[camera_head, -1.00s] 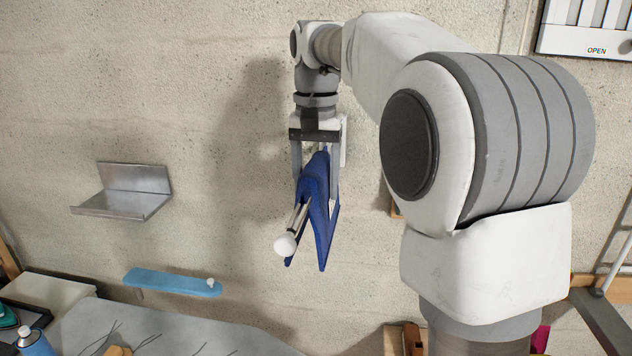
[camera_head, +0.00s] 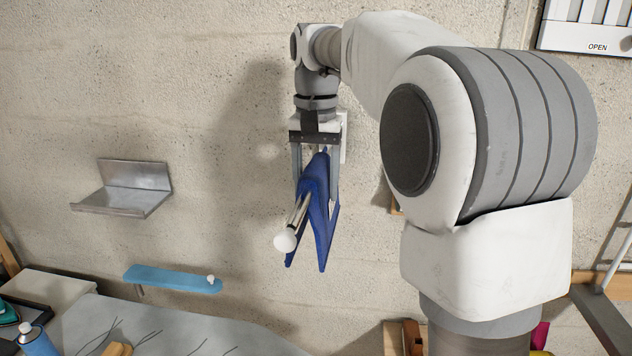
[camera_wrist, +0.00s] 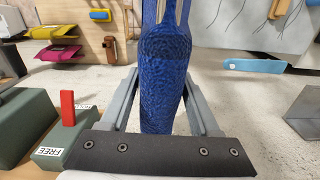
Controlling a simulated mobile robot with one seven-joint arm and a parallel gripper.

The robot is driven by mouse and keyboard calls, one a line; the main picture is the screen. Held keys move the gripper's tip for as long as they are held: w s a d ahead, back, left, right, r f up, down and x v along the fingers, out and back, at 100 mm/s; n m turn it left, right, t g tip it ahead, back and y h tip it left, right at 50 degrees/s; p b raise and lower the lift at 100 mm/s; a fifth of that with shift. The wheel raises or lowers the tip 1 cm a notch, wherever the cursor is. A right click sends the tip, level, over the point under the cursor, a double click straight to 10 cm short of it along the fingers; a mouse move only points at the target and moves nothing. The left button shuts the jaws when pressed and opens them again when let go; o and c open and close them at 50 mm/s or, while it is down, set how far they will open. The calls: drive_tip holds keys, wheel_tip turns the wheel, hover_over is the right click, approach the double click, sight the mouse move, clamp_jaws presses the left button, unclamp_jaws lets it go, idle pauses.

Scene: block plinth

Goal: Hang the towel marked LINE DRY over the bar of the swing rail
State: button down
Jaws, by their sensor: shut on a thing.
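A dark blue towel (camera_head: 318,200) hangs folded in the head view, with two flaps spread apart at the bottom. No LINE DRY mark can be read on it. The swing rail's metal bar (camera_head: 300,211) with a white round end (camera_head: 285,241) points toward the camera at the towel, between or in front of the flaps; how far the towel rests on it is hidden. My gripper (camera_head: 316,188) points down from above and is shut on the towel, one finger on each side. In the wrist view the towel (camera_wrist: 165,60) runs between the fingers.
A metal wall shelf (camera_head: 130,200) and a blue ledge (camera_head: 175,281) with a small knob are on the left. A grey worktop (camera_head: 180,330) lies below. The wrist view shows a green box (camera_wrist: 70,145) marked FREE with a red lever (camera_wrist: 68,108). The wall between shelf and towel is clear.

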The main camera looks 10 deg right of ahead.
sight(316, 164)
drive_tip(key=shift+f, duration=0.2)
drive_tip(key=shift+c, duration=0.2)
unclamp_jaws()
drive_tip(key=shift+o, duration=0.2)
drive_tip(key=shift+r, duration=0.1)
wheel_tip(316, 164, up, 5)
drive_tip(key=p, duration=0.5)
drive_tip(key=shift+s, duration=0.15)
